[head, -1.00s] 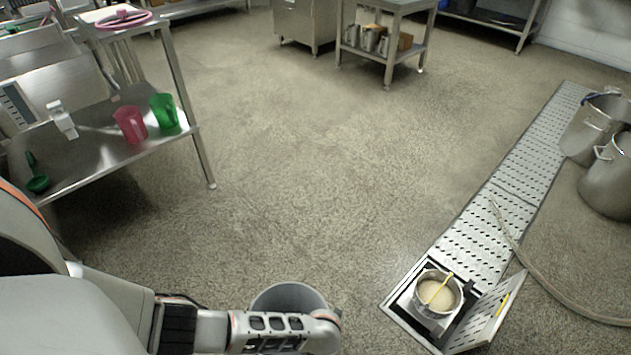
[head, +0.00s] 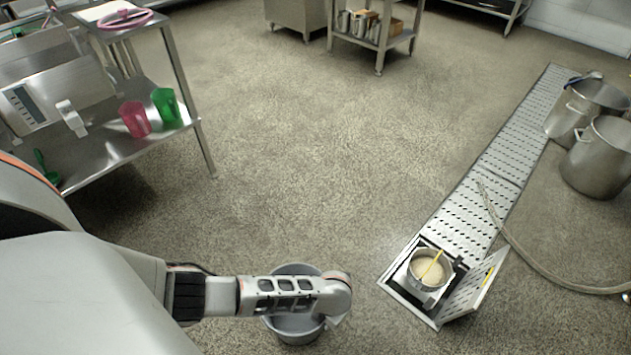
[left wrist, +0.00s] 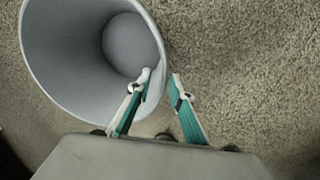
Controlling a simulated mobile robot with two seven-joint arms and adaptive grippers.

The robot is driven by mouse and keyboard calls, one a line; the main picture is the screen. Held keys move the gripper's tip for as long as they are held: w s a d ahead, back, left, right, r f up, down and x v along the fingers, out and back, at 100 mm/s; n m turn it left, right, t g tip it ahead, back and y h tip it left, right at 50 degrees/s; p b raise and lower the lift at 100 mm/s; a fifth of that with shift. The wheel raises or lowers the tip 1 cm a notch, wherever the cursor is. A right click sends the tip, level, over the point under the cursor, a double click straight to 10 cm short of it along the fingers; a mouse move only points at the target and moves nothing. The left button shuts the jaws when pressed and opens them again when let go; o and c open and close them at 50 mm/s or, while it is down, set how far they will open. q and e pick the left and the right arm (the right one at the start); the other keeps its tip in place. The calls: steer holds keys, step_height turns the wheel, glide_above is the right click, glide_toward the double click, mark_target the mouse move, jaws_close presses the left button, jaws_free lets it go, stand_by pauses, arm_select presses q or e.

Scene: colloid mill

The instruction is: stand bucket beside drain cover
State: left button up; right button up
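The grey bucket (head: 292,329) stands upright on the floor, as far as I can tell, left of the floor drain. My left gripper (left wrist: 160,77) is at its rim. In the left wrist view the bucket (left wrist: 80,85) appears empty. One finger is inside the wall, the other outside, with gaps between fingers and rim. In the head view my left arm crosses over the bucket and hides part of it. The perforated drain cover (head: 510,150) runs back to the right. A hinged plate (head: 474,287) at its near end is tilted up. My right gripper is out of view.
The open drain pit holds a pot (head: 424,284) with pale contents and a yellow stick. A hose (head: 545,271) lies across the cover and floor. Large steel pots (head: 601,158) stand right of the drain. A steel table (head: 105,150) with cups is at left. Floor between is clear.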

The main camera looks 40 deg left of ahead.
arm_select(q)
steer(key=r, duration=0.1)
steer(key=r+p, duration=0.1)
steer(key=shift+s+d+r, duration=0.15)
steer(key=shift+s+r, duration=0.05)
steer(key=shift+r, duration=0.15)
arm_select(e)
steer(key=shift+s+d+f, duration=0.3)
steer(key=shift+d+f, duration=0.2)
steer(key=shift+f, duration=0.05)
